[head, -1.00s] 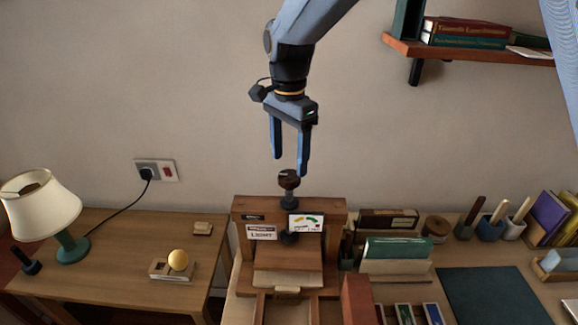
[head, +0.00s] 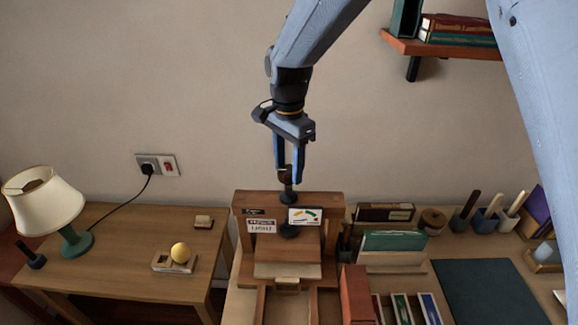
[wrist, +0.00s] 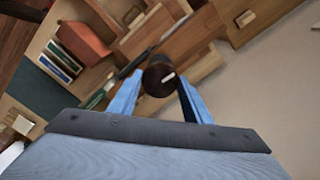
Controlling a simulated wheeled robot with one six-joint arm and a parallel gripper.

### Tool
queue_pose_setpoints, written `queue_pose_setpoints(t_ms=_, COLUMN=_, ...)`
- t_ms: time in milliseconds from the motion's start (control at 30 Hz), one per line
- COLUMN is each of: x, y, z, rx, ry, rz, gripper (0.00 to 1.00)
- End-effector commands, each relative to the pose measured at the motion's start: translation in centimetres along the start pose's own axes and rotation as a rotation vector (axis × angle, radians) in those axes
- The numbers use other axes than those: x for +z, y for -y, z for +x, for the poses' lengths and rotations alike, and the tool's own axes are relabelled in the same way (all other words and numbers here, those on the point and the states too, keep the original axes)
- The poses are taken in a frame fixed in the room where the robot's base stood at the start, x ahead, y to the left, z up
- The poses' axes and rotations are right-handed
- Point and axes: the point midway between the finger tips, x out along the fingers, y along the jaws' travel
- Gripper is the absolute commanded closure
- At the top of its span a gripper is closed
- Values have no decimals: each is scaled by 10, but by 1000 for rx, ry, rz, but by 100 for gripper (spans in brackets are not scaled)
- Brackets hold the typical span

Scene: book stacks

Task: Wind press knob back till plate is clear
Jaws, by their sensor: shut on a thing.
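The press (head: 252,212) is a wooden frame with a top beam, standing at the front of the right-hand table. Its dark brown knob (head: 286,174) sits on top of a dark screw above the beam. My gripper (head: 289,178) points straight down with its blue fingers shut on the knob from both sides. In the wrist view the round knob (wrist: 160,78) shows a pale mark on top, between the fingers. The dark press plate (head: 289,231) shows below the beam, above a wooden block (head: 288,270). The gap between them is hard to judge.
Green folders (head: 395,242) stand close right of the press. A shelf (head: 440,48) hangs upper right.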

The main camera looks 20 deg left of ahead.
Motion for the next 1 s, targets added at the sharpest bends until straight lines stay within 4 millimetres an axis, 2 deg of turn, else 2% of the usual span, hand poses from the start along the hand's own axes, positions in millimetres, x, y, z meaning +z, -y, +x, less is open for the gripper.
queue_pose_setpoints(t_ms=367, x=0, y=1, z=0, rx=-1, ry=-1, rz=-110, gripper=78)
queue_pose_setpoints(t_ms=1000, x=0, y=0, z=1, rx=0, ry=-1, rz=-579, gripper=78)
